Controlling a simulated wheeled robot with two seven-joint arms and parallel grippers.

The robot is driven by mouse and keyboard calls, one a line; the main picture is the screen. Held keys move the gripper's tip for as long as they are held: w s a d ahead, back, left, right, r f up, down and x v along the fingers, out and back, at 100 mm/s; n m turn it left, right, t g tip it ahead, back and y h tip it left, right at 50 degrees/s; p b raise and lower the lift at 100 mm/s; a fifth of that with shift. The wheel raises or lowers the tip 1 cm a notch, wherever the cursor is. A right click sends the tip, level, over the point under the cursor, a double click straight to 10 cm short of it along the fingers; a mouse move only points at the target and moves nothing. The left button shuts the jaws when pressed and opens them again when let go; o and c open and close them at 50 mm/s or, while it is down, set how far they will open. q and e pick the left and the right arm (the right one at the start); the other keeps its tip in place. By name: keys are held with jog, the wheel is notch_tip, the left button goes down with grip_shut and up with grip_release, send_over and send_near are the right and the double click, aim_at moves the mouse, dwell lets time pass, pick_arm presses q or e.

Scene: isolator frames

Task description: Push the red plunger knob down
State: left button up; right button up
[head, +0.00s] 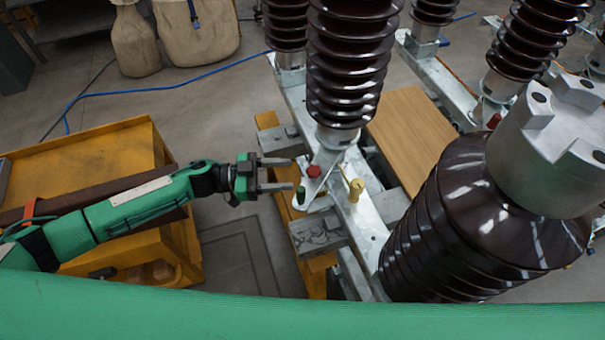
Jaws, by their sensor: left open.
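The red plunger knob (314,171) stands on the metal base plate (372,222) of the isolator frame, at the foot of a dark ribbed insulator (347,70). My left gripper (289,174) comes in from the left. Its two fingers are apart and empty, pointing right toward the red knob. The fingertips appear just left of the knob; I cannot tell their height difference or whether they touch it. My right gripper is not in view.
A large dark insulator (450,225) with a metal cap fills the right. A yellow cart (95,150) lies under my left arm. A wooden board (412,135) lies behind.

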pick_arm(q)
jog(key=a, duration=0.4)
jog(key=a+b, duration=0.1)
jog(key=shift+s+a, duration=0.35)
jog(key=shift+a, duration=0.05)
